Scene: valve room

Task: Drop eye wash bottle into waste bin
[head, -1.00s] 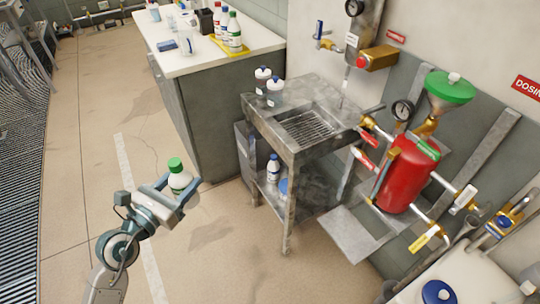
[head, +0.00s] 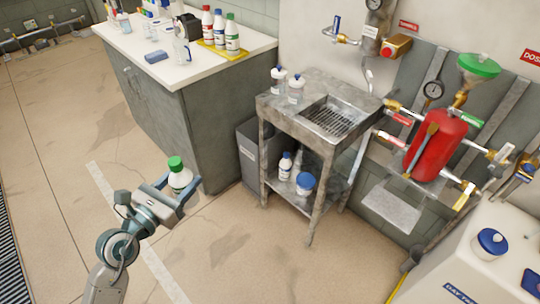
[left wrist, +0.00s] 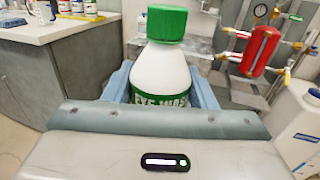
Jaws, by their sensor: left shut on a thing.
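The eye wash bottle (head: 180,178) is white with a green cap and a green label. In the left wrist view the bottle (left wrist: 163,72) stands upright between the fingers, its label partly hidden by the gripper. My left gripper (head: 179,190) is shut on it and holds it over open floor, in front of the grey cabinet. A dark grey bin (head: 248,160) with a pale label stands between the cabinet and the metal sink stand, apart from the bottle. It looks like the waste bin; its inside is hidden. My right gripper is not in view.
The grey cabinet (head: 195,125) has a white top with several bottles. The metal sink stand (head: 290,112) carries two white bottles on top and containers on its lower shelf. A red tank (head: 437,145) is at the right. The floor (head: 225,255) ahead is clear.

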